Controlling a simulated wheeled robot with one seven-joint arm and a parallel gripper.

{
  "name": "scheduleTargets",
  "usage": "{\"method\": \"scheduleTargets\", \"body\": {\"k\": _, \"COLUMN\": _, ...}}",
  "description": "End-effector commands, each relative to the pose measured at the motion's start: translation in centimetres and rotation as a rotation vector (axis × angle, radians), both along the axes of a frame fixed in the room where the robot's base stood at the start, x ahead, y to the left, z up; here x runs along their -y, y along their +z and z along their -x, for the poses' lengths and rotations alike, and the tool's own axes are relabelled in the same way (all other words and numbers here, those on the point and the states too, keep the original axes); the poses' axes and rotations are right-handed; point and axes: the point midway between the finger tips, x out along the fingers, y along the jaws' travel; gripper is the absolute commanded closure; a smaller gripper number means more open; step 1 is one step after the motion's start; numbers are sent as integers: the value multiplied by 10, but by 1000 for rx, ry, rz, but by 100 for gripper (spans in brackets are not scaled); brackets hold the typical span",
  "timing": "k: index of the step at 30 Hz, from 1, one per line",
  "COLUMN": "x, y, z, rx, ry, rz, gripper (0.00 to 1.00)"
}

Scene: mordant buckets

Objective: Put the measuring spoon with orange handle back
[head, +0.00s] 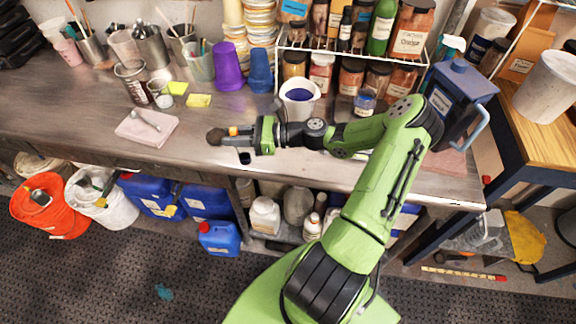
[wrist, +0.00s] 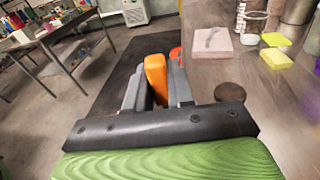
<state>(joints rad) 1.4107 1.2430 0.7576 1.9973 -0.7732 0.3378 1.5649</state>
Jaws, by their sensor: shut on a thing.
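My gripper (head: 240,133) points left at the table's front edge. In the wrist view its grey fingers (wrist: 158,85) are shut on the orange handle of the measuring spoon (wrist: 155,72); a bit of the orange also shows in the head view (head: 234,130). The spoon's bowl cannot be made out for certain. A dark brown round thing (head: 215,136) shows just beyond the fingertips in the head view; in the wrist view a brown disc (wrist: 229,92) appears on the table, right of the fingers and apart from them.
A pink pad (head: 160,137) with a metal spoon (head: 147,122) lies at left. Yellow sponges (head: 199,100), a purple cup (head: 228,66), a white jug (head: 299,98) and a wire rack (head: 335,55) stand behind. Blue containers (head: 219,238) and buckets (head: 50,206) are below.

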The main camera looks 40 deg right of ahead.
Motion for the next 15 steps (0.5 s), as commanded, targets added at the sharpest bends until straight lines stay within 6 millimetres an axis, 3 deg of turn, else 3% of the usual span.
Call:
{"method": "scheduleTargets", "body": {"k": 9, "x": 97, "y": 15, "z": 13, "rx": 12, "ry": -104, "rz": 11, "gripper": 100}}
{"method": "scheduleTargets", "body": {"k": 12, "x": 122, "y": 24, "z": 24, "rx": 9, "ry": -123, "rz": 18, "gripper": 100}}
{"method": "scheduleTargets", "body": {"k": 15, "x": 135, "y": 29, "z": 33, "rx": 3, "ry": -129, "rz": 21, "gripper": 100}}
